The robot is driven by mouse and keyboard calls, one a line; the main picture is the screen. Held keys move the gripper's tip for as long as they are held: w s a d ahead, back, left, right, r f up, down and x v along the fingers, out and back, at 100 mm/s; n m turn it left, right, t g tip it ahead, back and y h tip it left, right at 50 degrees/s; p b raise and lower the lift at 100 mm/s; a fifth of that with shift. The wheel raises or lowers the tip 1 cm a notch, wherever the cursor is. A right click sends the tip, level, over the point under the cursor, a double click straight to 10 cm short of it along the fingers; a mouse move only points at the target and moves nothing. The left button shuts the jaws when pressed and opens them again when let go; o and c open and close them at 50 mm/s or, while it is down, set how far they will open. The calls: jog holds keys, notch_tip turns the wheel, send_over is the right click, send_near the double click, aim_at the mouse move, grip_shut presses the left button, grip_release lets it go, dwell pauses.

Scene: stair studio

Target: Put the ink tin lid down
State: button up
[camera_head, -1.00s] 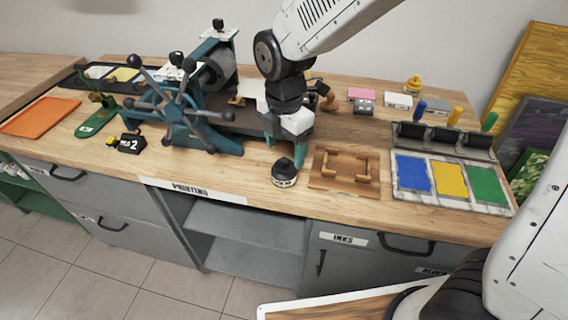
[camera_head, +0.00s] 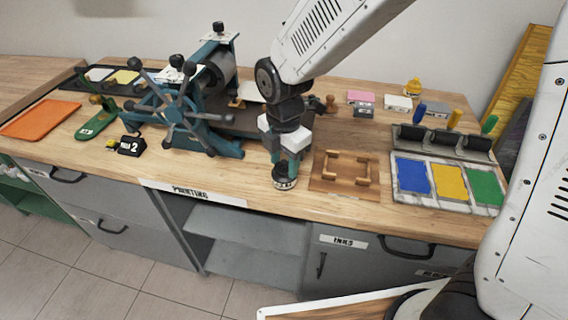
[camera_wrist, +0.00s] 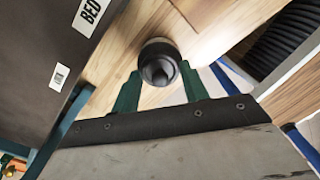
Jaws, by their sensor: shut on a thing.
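The ink tin (camera_head: 284,184), small and round with a pale label, stands upright near the front edge of the bench. Its black lid (camera_wrist: 158,66), round with a raised knob, shows from above in the wrist view. My gripper (camera_head: 286,164) is directly over the tin, with its green fingers down at the lid. The gripper (camera_wrist: 160,90) is shut on the lid, a finger on either side. The lid appears to sit on the tin; the fingers hide most of it in the head view, and I cannot see whether there is a gap.
A wooden frame holder (camera_head: 344,172) is close on the right, with the ink tray (camera_head: 408,206) of blue, yellow and green beyond it. The teal press (camera_head: 180,112) with its spoked wheel stands to the left. Bare bench lies between press and tin.

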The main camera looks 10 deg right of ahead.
notch_tip(320, 180, up, 8)
jog(key=shift+r, duration=0.1)
jog(key=s+a+f+n, duration=0.1)
jog(key=s+f+n, duration=0.3)
jog(key=s, duration=0.4)
jog(key=s+a+f+n, duration=0.1)
jog(key=s+f+n, duration=0.2)
jog(key=s+n, duration=0.3)
jog(key=m, duration=0.1)
send_over(251, 187)
jog(key=shift+s+f, duration=0.2)
jog(key=shift+f, duration=0.55)
jog(key=shift+w+f, duration=0.2)
jog(key=shift+w, duration=0.1)
jog(key=shift+f, duration=1.6)
jog(key=shift+f, duration=0.15)
